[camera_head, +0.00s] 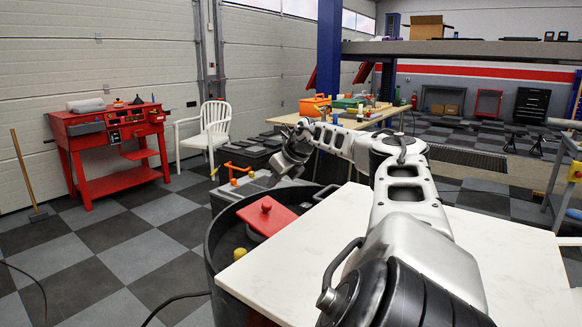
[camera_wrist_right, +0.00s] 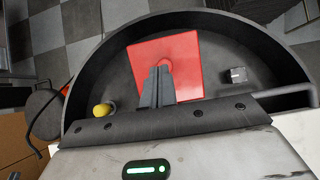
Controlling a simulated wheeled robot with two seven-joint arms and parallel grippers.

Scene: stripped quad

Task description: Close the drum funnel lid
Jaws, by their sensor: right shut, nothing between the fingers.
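A round dark drum funnel (camera_head: 222,222) stands at the left edge of a white tabletop. In it is a red square lid (camera_head: 274,222) with a round red knob on its upper face. I cannot tell whether the lid lies flat or is tilted. The wrist view shows the lid (camera_wrist_right: 192,62) inside the curved funnel rim (camera_wrist_right: 165,22). My right gripper (camera_head: 284,168) hangs above the far side of the funnel. In the wrist view its shut, empty fingers (camera_wrist_right: 157,72) overlap the knob; contact is unclear. My left gripper is out of view.
A yellow ball-like piece (camera_head: 239,253) and a small grey block (camera_wrist_right: 236,75) are in the funnel. The white tabletop (camera_head: 500,260) is bare beneath my right arm. Dark cases (camera_head: 245,155) stand behind the funnel. A red workbench (camera_head: 115,145) and white chair (camera_head: 208,125) are farther left.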

